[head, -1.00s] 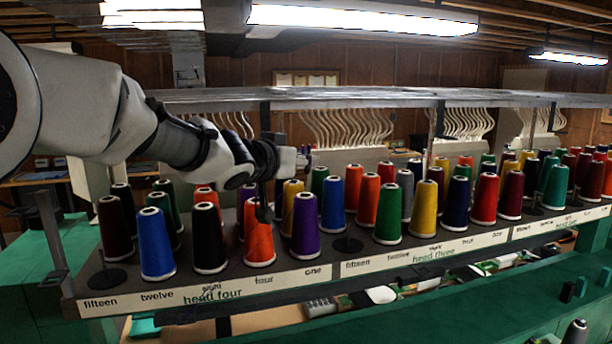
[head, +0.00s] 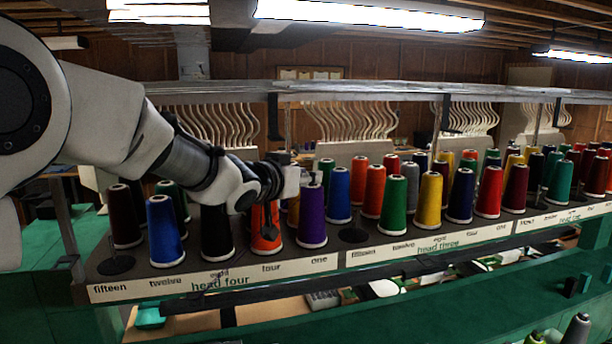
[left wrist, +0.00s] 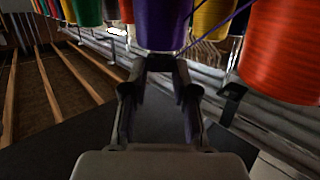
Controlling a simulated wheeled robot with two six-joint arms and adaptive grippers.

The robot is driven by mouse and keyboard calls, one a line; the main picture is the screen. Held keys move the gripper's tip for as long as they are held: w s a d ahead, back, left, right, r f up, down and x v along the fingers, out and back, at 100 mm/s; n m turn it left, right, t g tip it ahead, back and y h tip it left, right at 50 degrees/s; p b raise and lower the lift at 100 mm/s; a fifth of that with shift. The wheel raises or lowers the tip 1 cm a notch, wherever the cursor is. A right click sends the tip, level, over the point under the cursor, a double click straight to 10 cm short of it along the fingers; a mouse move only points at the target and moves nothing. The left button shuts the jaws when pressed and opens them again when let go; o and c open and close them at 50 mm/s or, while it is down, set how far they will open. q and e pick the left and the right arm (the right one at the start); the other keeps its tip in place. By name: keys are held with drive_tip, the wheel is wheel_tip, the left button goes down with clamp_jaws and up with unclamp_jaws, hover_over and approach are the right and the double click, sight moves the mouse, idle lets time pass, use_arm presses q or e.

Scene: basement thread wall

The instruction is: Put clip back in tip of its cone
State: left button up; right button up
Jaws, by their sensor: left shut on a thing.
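My left gripper (head: 268,208) is over the front row of the head four rack, in front of the orange cone (head: 266,238) and just left of the purple cone (head: 312,218). In the left wrist view its fingers (left wrist: 160,72) close on a small dark piece, seemingly the clip (left wrist: 160,63). The piece is hard to make out and too small to tell in the head view. The purple cone (left wrist: 163,22) is right beyond the fingertips there, and a purple thread (left wrist: 215,27) runs off to the right. My right gripper is not in view.
A black cone (head: 216,235) and a blue cone (head: 163,232) stand left of the gripper. An empty black cone holder (head: 353,235) is right of the purple cone. A metal rail (head: 380,90) runs above the rack. An orange cone (left wrist: 280,50) is close at right in the wrist view.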

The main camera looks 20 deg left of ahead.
use_arm(q)
drive_tip(key=shift+w+d+f+p, duration=0.15)
drive_tip(key=shift+w+p, duration=0.15)
drive_tip(key=shift+w, duration=0.25)
drive_tip(key=shift+s, duration=0.1)
drive_tip(key=shift+s, duration=0.1)
drive_tip(key=shift+f, duration=0.2)
drive_tip(key=o, duration=0.8)
